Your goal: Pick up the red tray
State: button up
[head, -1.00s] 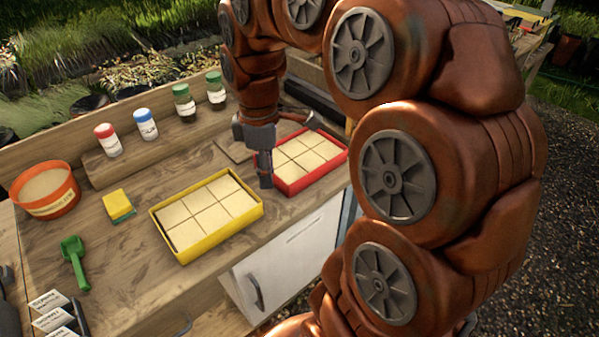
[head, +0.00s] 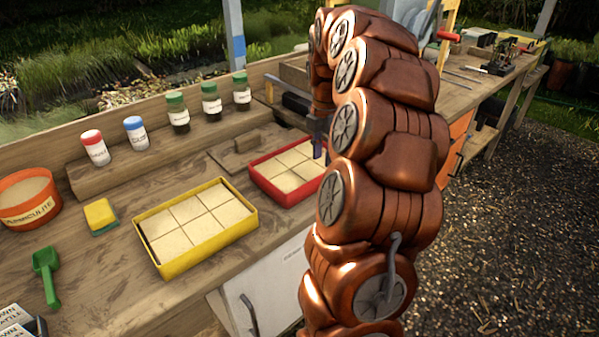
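The red tray (head: 270,194) sits on the wooden bench, right of the yellow tray, with pale square blocks in it. My arm hides its right end. My gripper (head: 320,146) points down at the tray's right part, partly hidden behind my arm. One dark finger shows in front of the pale blocks. I cannot tell whether the gripper touches the tray or how far its fingers are apart.
The yellow tray (head: 198,258) stands close on the left. A wooden board with a handle (head: 246,144) lies behind the red tray. Several jars, such as the green-lidded one (head: 242,92), line the back ledge. A green scoop (head: 47,272), sponge (head: 101,214) and orange tub (head: 28,204) are at left.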

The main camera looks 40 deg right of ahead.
aim_at(321, 172)
jog(key=shift+w+a+f+p, duration=0.1)
jog(key=shift+f+p, duration=0.15)
jog(key=shift+f, duration=1.25)
jog(key=shift+a+f+p, duration=0.1)
jog(key=shift+f+p, duration=0.15)
jog(key=shift+f, duration=1.2)
grip_shut()
